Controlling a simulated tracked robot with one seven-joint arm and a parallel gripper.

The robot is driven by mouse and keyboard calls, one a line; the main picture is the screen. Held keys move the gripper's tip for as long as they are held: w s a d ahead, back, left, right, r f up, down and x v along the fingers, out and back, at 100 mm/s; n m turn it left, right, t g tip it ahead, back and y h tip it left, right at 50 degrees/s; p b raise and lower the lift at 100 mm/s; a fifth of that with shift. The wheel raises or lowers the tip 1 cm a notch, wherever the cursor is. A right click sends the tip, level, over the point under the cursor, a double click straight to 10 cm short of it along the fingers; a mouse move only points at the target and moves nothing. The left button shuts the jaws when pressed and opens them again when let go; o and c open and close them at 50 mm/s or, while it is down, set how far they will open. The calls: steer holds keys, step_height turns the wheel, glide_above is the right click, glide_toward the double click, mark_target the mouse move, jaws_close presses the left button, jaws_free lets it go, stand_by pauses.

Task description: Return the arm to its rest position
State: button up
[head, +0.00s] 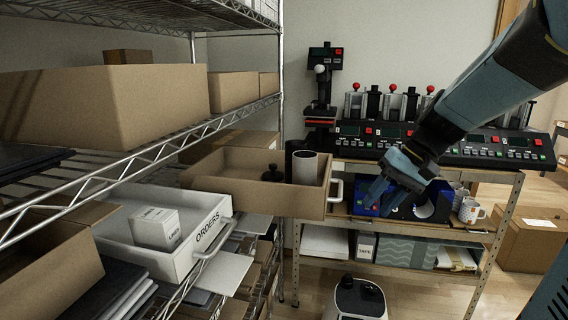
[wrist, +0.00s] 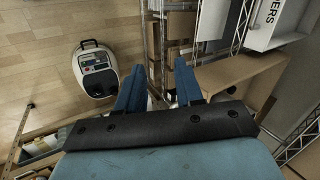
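My gripper (head: 384,198) hangs fingers-down in front of the bench with the mug presses in the head view. In the wrist view my gripper (wrist: 157,78) shows its two blue fingers spread apart with nothing between them. My blue arm (head: 490,85) reaches in from the upper right. The row of mug presses (head: 480,150) stands on the bench top behind it, partly hidden by the arm. My gripper partly covers a blue item (head: 367,195) on the shelf below.
A wire rack (head: 282,120) stands at left with cardboard boxes (head: 110,105). An open tray (head: 230,190) holding a dark cylinder (head: 305,167) and a white ORDERS drawer (head: 170,245) stick out. White mugs (head: 468,211) sit right of my gripper. A white machine (wrist: 97,70) stands on the floor.

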steer(key=s+d+r+t+h, duration=0.1)
steer(key=s+t+h, duration=0.1)
steer(key=s, duration=0.4)
steer(key=s+d+r+t+h, duration=0.1)
steer(key=s+t+h, duration=0.1)
steer(key=s+h, duration=0.2)
steer(key=shift+s+d+r+n+t, duration=0.3)
steer(key=shift+s+d+r+t, duration=0.1)
steer(key=shift+s, duration=0.75)
steer(key=shift+a, duration=0.1)
